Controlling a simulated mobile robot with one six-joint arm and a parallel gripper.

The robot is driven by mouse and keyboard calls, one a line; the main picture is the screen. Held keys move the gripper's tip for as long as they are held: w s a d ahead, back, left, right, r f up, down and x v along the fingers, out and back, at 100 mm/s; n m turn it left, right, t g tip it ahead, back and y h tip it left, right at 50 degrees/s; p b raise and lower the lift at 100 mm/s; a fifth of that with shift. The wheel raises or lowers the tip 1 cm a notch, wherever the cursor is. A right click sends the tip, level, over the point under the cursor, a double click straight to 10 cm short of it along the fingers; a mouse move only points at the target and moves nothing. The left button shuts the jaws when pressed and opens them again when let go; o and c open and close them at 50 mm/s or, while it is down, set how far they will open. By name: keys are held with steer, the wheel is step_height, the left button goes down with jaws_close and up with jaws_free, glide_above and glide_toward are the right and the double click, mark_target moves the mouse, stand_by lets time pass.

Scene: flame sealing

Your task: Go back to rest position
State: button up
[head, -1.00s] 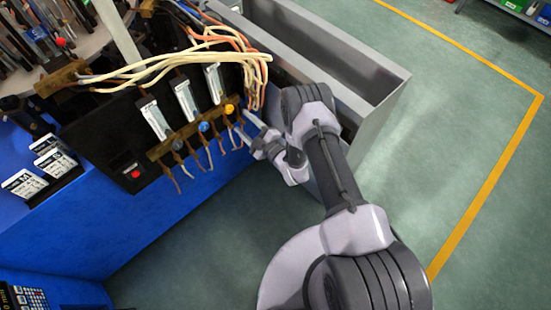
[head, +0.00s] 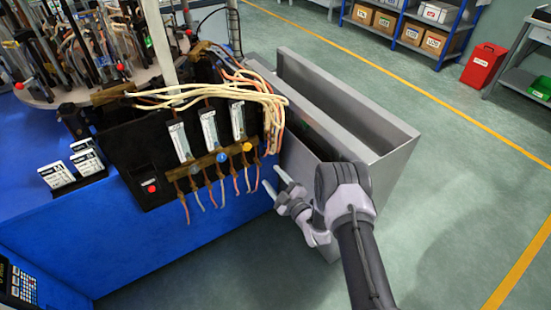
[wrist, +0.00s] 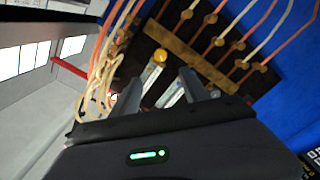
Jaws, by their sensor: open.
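My gripper (head: 275,184) is open and empty in the head view. It stands just right of the flame sealing machine's black panel (head: 140,150), in front of the grey metal bin. In the wrist view my gripper's two fingers (wrist: 160,98) stand apart with nothing held between them. Beyond them show the brown burner bar (wrist: 180,48) and a yellow knob (wrist: 160,55). My arm reaches in from the lower right of the head view.
The grey bin (head: 400,150) stands close behind my gripper. Cream hoses (head: 245,93) loop over the panel beside it. The blue bench (head: 120,250) is at left. Green floor (head: 455,190) is clear at right. Shelving with boxes (head: 385,22) and a red bin (head: 483,64) stand far back.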

steer(key=w+d+r+m+h, duration=0.3)
steer(key=d+r+m, duration=0.1)
steer(key=r, duration=0.6)
steer(key=w+d+r+m+h, duration=0.3)
steer(key=d+r+h, duration=0.15)
steer(key=r, duration=0.55)
steer(key=s+d+r+m+g+h, duration=0.25)
steer(key=s+d+r+m, duration=0.35)
steer(key=s+r, duration=0.4)
steer(key=s+r+m+g, duration=0.2)
steer(key=s+r, duration=0.1)
steer(key=s, duration=0.5)
steer(key=s+r+m+g, duration=0.1)
steer(key=s+r+m, duration=0.15)
steer(key=s, duration=0.55)
steer(key=s+a+m+g+y, duration=0.1)
steer(key=s+g, duration=0.1)
steer(key=s, duration=0.7)
steer(key=s+a+f+m+g+y, duration=0.1)
steer(key=s+m, duration=0.1)
steer(key=s, duration=0.8)
steer(key=shift+a+f+g, duration=0.3)
steer(key=shift+g, duration=0.05)
